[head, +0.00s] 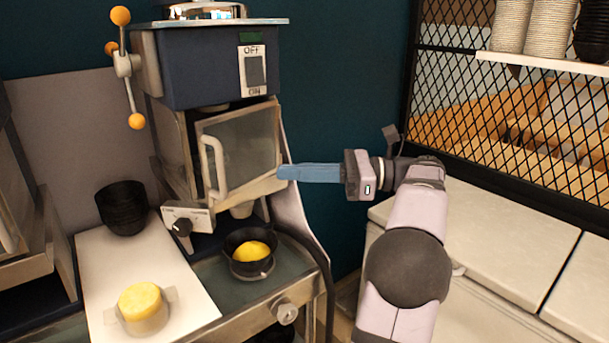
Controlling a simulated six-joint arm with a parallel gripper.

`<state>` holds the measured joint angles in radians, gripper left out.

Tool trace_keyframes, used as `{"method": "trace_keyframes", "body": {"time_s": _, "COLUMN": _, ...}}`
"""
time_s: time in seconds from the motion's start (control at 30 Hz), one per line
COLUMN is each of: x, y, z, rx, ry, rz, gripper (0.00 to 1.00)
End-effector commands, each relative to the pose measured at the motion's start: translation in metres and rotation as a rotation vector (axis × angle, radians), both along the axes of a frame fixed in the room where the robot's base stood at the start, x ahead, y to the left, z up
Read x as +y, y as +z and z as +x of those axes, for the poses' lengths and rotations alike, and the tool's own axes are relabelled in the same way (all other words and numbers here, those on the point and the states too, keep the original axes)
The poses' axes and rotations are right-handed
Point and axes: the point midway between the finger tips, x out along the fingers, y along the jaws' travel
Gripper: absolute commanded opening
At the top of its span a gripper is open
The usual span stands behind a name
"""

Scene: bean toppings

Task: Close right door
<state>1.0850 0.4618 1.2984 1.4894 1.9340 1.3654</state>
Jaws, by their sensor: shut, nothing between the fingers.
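The right door (240,150) is a framed glass panel with a pale vertical handle (216,168) on the front of the dark blue machine (205,65). It looks swung partly outward, but its exact angle is hard to tell. My gripper (280,172) comes in from the right, with its long blue fingers shut together and empty. The fingertips are at the door's right edge, low down. I cannot tell whether they touch it.
Below the door, a black bowl (237,263) holds something yellow. Stacked black bowls (124,210) and a container with a yellow top (142,306) stand on a white board (92,262). A mesh screen (470,95) borders the right side above a pale counter (500,230).

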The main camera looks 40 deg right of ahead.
Motion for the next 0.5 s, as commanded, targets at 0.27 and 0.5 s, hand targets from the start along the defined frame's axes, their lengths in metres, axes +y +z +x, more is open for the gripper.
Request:
{"method": "trace_keyframes", "body": {"time_s": 0.27, "x": 0.041, "y": 0.003, "z": 0.034, "rx": 0.0, "ry": 0.005, "rz": 0.0, "gripper": 0.0}}
{"method": "trace_keyframes", "body": {"time_s": 0.5, "x": 0.065, "y": 0.003, "z": 0.055, "rx": 0.001, "ry": 0.002, "rz": -0.002, "gripper": 0.0}}
